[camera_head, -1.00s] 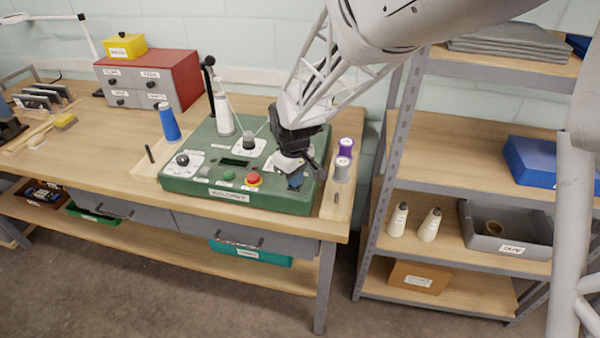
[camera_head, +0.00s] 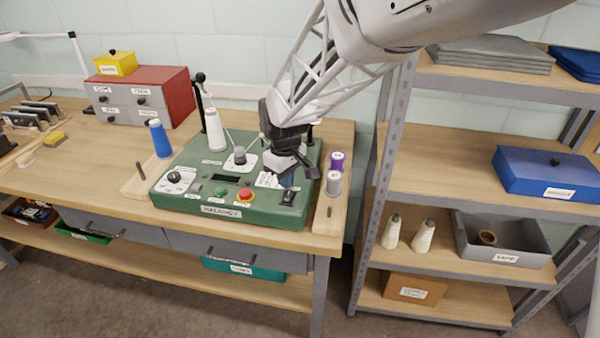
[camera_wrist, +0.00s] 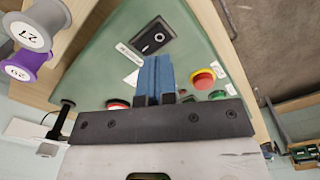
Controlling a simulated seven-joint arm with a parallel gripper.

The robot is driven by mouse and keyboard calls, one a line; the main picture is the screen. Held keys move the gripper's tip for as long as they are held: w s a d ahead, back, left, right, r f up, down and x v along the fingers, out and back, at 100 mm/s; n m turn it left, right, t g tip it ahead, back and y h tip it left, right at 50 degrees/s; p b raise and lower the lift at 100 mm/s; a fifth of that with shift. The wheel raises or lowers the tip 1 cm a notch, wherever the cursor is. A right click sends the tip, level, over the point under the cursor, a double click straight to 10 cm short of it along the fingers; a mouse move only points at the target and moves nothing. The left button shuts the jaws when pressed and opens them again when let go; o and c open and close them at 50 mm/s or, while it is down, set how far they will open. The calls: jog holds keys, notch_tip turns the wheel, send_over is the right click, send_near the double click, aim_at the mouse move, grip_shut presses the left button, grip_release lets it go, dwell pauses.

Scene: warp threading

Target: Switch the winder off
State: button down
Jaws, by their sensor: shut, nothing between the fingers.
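The winder (camera_head: 165,202) is a green box with a sloped panel on the workbench. Its black rocker switch (camera_head: 289,197) sits at the panel's front right corner and shows in the wrist view (camera_wrist: 155,37) with a small white mark. My gripper (camera_head: 288,181) is above the panel's right side, just behind the rocker. In the wrist view the blue fingers (camera_wrist: 157,68) are together and empty, with their tips apart from the rocker in the picture. I cannot tell which side of the rocker is pressed. A red mushroom button (camera_head: 245,196) and a green button (camera_head: 220,191) are left of it.
Purple (camera_head: 337,160) and grey spools (camera_head: 333,183) stand close right of the winder. A white cone (camera_head: 214,130) and a thread guide post (camera_head: 201,92) rise at its back left. A blue spool (camera_head: 160,138) stands to its left. The shelf unit (camera_head: 480,135) is at right.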

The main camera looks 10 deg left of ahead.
jog(key=shift+r, duration=1.1)
jog(key=shift+d+r, duration=0.15)
jog(key=shift+d, duration=0.1)
jog(key=s+d+r+m+t, duration=0.1)
jog(key=s+d+r+m, duration=0.3)
jog(key=d, duration=0.6)
jog(key=s+d+r+m, duration=0.2)
jog(key=s+d+r, duration=0.3)
jog(key=d, duration=0.6)
jog(key=s+d+m+t, duration=0.1)
jog(key=s+d+m, duration=0.5)
jog(key=s+d, duration=0.7)
jog(key=shift+s+r+t, duration=0.3)
jog(key=shift+s+r, duration=0.05)
jog(key=shift+s, duration=1.5)
jog(key=shift+w, duration=0.1)
